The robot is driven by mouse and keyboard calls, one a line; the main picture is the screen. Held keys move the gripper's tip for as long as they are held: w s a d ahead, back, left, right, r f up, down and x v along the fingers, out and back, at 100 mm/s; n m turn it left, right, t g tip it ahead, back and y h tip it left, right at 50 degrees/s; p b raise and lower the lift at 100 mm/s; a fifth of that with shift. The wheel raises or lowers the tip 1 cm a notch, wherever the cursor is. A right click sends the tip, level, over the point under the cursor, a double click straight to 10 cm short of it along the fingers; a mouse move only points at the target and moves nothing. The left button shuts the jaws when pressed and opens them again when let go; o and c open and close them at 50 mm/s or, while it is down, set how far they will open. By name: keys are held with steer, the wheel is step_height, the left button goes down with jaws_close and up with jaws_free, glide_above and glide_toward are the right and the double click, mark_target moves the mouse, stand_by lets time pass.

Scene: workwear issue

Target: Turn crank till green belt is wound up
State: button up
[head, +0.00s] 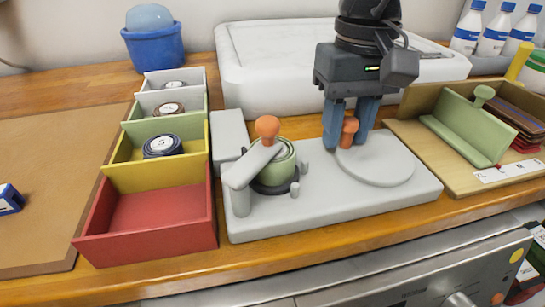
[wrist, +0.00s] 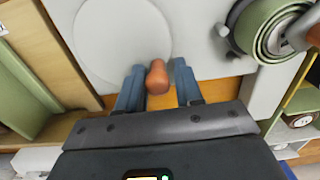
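The pale grey winder base (head: 330,215) stands on the wooden counter. At its left, the green belt (head: 275,172) is coiled on the spool; it also shows in the wrist view (wrist: 272,38). The grey crank arm (head: 248,166) lies across the spool, topped by an orange knob (head: 267,126). I cannot see a loose belt end. My gripper (head: 350,135) is over the right half of the base, away from the crank. Its fingers are open on either side of an orange peg (wrist: 157,77), with a visible gap at the right finger in the wrist view.
A bare round disc (head: 376,160) is beside the peg. Left are stepped bins: red (head: 150,225) empty, yellow (head: 125,180) and others behind holding rolls. A wooden tray (head: 408,125) with a green block stands right. A white case (head: 275,65) is behind.

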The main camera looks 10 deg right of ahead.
steer(key=shift+o, duration=0.8)
steer(key=shift+r+p, duration=2.6)
steer(key=shift+r, duration=1.45)
